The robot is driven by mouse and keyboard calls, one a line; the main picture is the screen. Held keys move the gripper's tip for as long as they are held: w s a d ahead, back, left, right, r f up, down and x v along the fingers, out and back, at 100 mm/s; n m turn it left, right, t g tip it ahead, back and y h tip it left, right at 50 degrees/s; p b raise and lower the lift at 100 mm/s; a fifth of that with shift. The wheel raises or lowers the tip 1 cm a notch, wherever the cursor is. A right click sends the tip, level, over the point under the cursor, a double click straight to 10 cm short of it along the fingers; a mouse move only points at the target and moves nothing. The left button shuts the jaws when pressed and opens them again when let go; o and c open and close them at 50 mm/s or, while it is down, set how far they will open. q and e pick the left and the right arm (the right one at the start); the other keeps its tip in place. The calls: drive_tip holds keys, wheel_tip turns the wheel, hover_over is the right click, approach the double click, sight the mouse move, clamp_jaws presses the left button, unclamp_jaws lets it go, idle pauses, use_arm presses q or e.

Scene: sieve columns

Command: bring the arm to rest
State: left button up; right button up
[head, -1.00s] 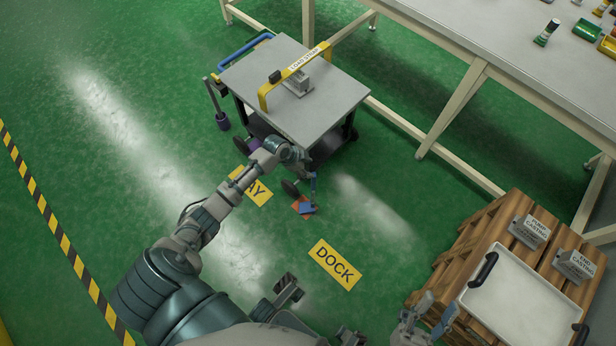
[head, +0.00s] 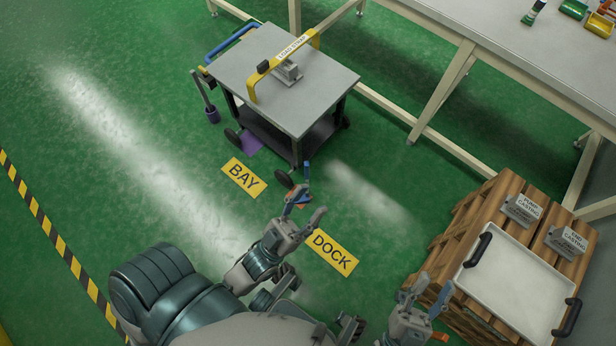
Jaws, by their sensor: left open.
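My left arm is folded back low in the head view, with its gripper (head: 304,208) over the green floor just above the DOCK sign (head: 335,252). Its two fingers are spread and nothing is between them. My right gripper (head: 431,287) is at the lower right, beside the wooden pallet; its fingers are apart and empty. The grey cart (head: 270,85) stands beyond the left gripper, with a yellow load strap (head: 262,85) arched over a grey metal block (head: 288,72) on its top.
The BAY sign (head: 244,178) lies before the cart. The pallet (head: 440,250) holds a white tray (head: 515,295) with black handles and two labelled casting blocks. A long table (head: 500,50) stands at the upper right. The floor at left is open, edged by a striped line (head: 50,235).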

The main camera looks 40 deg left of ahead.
use_arm(q)
drive_tip(key=shift+w+d+f, duration=0.1)
drive_tip(key=shift+d, duration=0.05)
use_arm(e)
drive_tip(key=shift+d+f+h, duration=0.1)
drive_tip(key=shift+h, duration=0.2)
